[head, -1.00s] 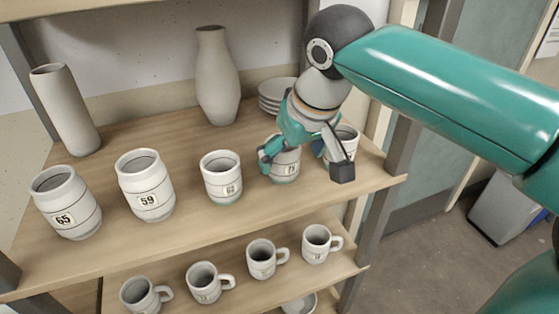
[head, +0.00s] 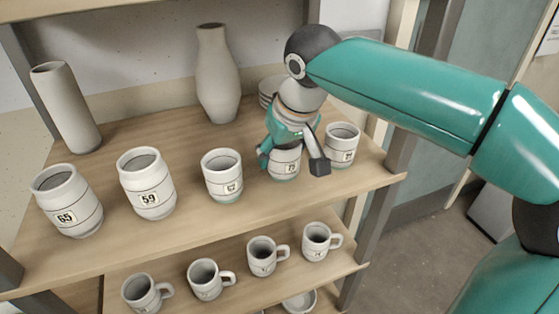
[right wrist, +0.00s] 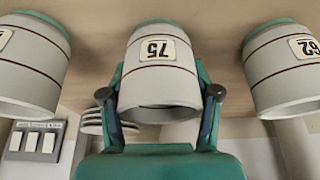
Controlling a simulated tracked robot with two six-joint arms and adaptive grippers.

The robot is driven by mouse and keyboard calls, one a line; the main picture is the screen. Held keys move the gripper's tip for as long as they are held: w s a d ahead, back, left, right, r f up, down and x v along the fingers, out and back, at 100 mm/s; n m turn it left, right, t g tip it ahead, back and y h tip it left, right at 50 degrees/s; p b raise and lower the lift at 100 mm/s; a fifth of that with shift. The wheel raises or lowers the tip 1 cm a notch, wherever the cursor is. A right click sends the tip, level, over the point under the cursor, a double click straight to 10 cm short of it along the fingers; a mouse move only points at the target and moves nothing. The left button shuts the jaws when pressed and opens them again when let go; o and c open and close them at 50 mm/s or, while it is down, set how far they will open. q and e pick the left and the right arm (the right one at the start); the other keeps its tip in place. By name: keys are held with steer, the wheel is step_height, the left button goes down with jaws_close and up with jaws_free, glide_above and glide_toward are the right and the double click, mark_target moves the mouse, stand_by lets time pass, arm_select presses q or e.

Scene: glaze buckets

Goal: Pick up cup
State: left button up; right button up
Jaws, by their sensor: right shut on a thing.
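The cup labelled 75 (head: 285,166) stands upright on the upper wooden shelf, fourth from the left in the front row. My right gripper (head: 291,163) is shut on it, with one finger on each side. In the right wrist view the cup (right wrist: 157,85) sits between the two fingers of the gripper (right wrist: 160,88), its label facing the camera. In the head view the gripper hides the cup's upper part and rim. My left gripper is not in view.
Cup 62 (head: 222,177) stands close to the left, and another cup (head: 343,146) close to the right. Cups 59 (head: 147,184) and 65 (head: 66,203) stand farther left. Stacked plates (head: 268,88) and a tall vase (head: 217,80) are behind. Several handled mugs (head: 262,257) stand on the lower shelf.

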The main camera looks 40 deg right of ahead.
steer(key=c, duration=0.4)
steer(key=shift+o, duration=0.2)
steer(key=shift+r, duration=0.55)
steer(key=shift+s+r, duration=0.1)
steer(key=shift+r, duration=0.15)
steer(key=s+a+b, duration=0.2)
steer(key=s+b, duration=0.1)
steer(key=s, duration=1.4)
steer(key=shift+s+a, duration=0.3)
steer(key=shift+a, duration=0.05)
